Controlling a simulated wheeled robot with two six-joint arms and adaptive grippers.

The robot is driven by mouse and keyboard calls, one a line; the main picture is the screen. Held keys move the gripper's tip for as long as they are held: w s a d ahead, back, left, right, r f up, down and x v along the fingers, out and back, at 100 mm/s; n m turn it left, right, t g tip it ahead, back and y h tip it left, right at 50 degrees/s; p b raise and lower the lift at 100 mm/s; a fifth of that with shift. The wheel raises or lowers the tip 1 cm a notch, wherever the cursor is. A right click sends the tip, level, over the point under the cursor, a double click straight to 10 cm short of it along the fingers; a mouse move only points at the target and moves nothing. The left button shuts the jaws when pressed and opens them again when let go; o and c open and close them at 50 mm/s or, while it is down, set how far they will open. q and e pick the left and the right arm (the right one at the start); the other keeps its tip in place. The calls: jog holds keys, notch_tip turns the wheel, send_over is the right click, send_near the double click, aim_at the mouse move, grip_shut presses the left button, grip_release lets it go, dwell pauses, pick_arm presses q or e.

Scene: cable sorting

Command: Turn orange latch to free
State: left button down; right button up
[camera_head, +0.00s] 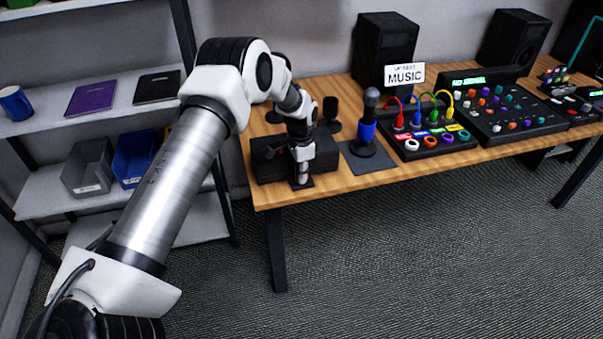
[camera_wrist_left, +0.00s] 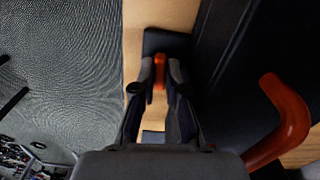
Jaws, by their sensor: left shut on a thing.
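In the left wrist view an orange piece (camera_wrist_left: 159,74), which looks like the latch, sits between the two fingertips of my left gripper (camera_wrist_left: 160,66). The fingers are closed on its sides, over a small dark plate. In the head view my left gripper (camera_head: 302,176) points down at the front edge of a black case (camera_head: 268,160) on the table's left end. The latch is mostly hidden there by the gripper. A thicker, curved orange-red handle (camera_wrist_left: 290,112) shows at the right of the wrist view, apart from the fingers. My right gripper is not in view.
The wooden table (camera_head: 335,183) also holds a microphone (camera_head: 367,125) on a dark pad, a cable board (camera_head: 432,140) with coloured cables, a mixer (camera_head: 510,118) and speakers (camera_head: 384,50). A shelf (camera_head: 60,110) with bins stands at left. The floor in front is clear.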

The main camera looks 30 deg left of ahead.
pick_arm(q)
jog(key=shift+s+f, duration=0.1)
jog(key=shift+s, duration=0.05)
jog(key=c, duration=1.2)
grip_release()
jog(key=shift+r, duration=0.2)
